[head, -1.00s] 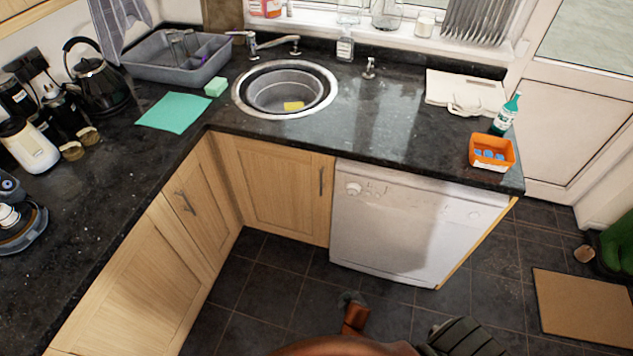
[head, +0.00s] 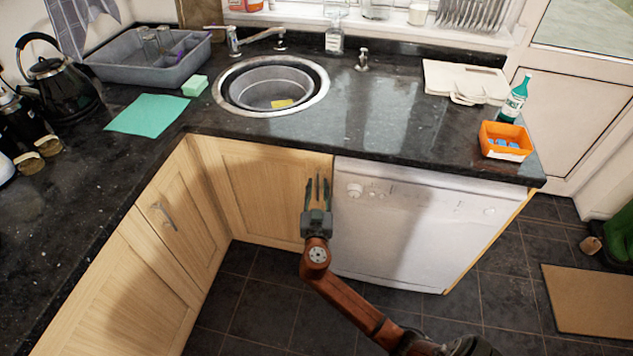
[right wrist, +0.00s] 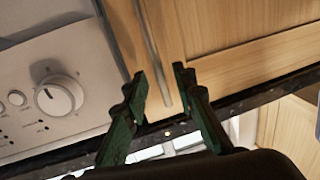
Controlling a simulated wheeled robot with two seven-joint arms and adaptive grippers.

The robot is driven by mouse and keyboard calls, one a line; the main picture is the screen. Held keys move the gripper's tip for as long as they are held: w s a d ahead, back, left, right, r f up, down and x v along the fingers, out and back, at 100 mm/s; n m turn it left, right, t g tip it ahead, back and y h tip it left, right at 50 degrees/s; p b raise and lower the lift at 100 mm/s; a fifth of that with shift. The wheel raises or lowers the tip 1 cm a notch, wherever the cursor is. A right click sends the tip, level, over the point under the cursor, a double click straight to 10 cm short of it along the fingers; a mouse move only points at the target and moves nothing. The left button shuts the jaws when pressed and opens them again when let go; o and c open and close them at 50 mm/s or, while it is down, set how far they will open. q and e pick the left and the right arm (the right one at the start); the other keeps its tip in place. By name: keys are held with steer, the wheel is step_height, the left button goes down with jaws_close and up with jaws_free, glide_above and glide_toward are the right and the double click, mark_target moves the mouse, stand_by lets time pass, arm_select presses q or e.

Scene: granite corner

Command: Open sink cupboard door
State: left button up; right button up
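The sink cupboard door (head: 257,190) is a light wood panel below the round sink, left of the white dishwasher. It looks closed. Its upright metal bar handle is mostly hidden behind my right gripper in the head view, but shows in the right wrist view (right wrist: 153,50). My right gripper (head: 318,183) is in front of the door's right edge with its fingers apart. In the right wrist view its green fingertips (right wrist: 161,76) lie on either side of the handle's end. I cannot tell whether they touch it. My left gripper is not in view.
The white dishwasher (head: 420,225) stands right beside the door; its knob (right wrist: 60,95) is close to my right gripper. The dark countertop (head: 385,135) overhangs above. Another wood cupboard door (head: 183,210) meets at the left corner. The tiled floor (head: 260,290) before the doors is clear.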

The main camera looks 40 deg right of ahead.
steer(key=shift+x, duration=1.4)
steer(key=shift+c, duration=0.4)
jaws_close()
